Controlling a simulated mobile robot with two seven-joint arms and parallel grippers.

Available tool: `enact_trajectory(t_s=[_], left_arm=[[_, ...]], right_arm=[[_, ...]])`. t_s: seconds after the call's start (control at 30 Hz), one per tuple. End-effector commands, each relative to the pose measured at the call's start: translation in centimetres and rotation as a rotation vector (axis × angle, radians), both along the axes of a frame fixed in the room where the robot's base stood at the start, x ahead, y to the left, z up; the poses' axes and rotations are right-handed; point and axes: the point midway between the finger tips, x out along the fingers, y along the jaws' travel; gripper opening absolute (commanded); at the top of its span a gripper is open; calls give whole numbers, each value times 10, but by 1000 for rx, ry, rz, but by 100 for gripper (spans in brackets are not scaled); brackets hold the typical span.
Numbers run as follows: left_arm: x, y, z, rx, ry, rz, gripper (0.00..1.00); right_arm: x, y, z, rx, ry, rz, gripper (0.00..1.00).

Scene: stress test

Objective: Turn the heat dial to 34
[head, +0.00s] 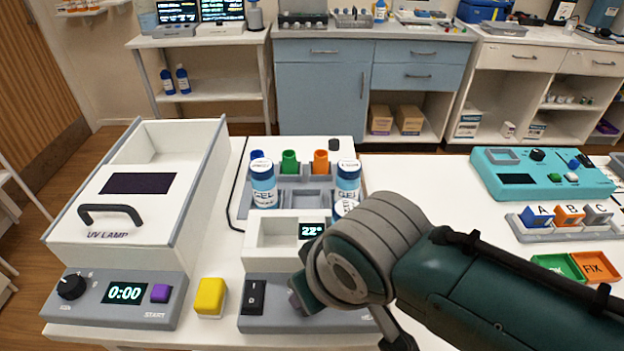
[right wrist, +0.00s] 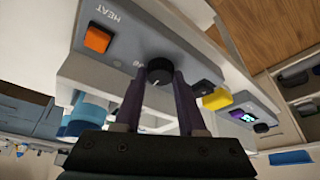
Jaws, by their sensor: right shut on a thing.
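The heat unit (head: 262,246) stands on the white table, and its small display (head: 312,231) appears to read 22°. The black round heat dial (right wrist: 160,71) shows in the right wrist view, on the grey front panel. It has a light pointer mark. My right gripper (right wrist: 161,83) has one dark finger on each side of the dial and is shut on it. In the head view my right arm hides the dial and most of the gripper. My left gripper is in neither view.
An orange button (right wrist: 98,39) sits on the panel near the word HEAT. A black rocker switch (head: 254,297) is at the panel's left end. A yellow block (head: 210,297) and the UV lamp box (head: 125,215) are to the left.

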Motion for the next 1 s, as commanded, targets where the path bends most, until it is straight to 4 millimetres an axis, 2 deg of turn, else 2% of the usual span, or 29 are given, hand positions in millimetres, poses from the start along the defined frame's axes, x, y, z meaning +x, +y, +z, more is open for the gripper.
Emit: enact_trajectory(t_s=[0.57,0.6,0.7,1.0], left_arm=[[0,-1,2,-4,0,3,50],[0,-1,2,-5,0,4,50],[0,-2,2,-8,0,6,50],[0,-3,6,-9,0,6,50]], right_arm=[[0,1,1,2,-2,-29,0],[0,1,1,2,-2,-29,44],[0,1,1,2,-2,-28,52],[-1,0,5,1,-2,-28,52]])
